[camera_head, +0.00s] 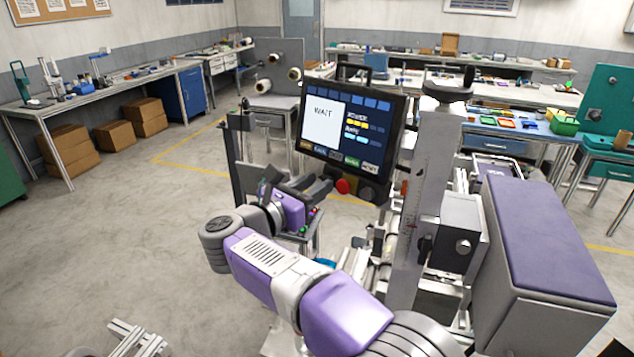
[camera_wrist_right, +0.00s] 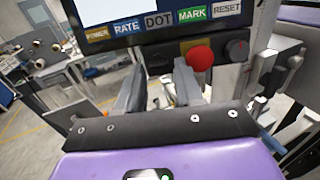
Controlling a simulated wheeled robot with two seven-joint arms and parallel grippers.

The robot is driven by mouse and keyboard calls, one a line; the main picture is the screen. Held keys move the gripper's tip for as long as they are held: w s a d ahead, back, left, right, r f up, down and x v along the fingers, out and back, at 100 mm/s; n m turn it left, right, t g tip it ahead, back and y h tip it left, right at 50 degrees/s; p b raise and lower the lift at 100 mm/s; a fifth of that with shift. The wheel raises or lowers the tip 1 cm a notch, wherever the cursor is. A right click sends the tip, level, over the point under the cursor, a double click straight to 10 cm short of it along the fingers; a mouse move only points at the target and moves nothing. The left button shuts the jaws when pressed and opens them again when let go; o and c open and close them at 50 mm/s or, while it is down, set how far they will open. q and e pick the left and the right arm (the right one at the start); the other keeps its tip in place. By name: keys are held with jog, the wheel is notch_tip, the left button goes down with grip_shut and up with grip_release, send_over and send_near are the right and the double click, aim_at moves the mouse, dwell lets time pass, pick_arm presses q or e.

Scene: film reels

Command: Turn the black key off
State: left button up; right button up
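A black key-like knob (camera_wrist_right: 237,50) sits on the lower right of the screen's panel in the right wrist view, below the RESET label. It also shows in the head view (camera_head: 367,193), right of a red button (camera_head: 343,186). I cannot read which way the key is turned. My right gripper (camera_wrist_right: 160,78) has its two fingers apart with nothing between them. It is below the panel, left of the red button and the key, and apart from the key. In the head view the right gripper (camera_head: 312,188) is partly hidden by its wrist. My left gripper is not in view.
The screen (camera_head: 352,127) reads WAIT, with labelled buttons along its bottom edge. A tall metal column (camera_head: 425,210) and a large purple-topped box (camera_head: 550,240) stand right of it. Open floor (camera_head: 120,240) lies to the left.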

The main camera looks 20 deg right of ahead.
jog(key=shift+w+d, duration=0.4)
jog(key=shift+d, duration=0.15)
grip_shut()
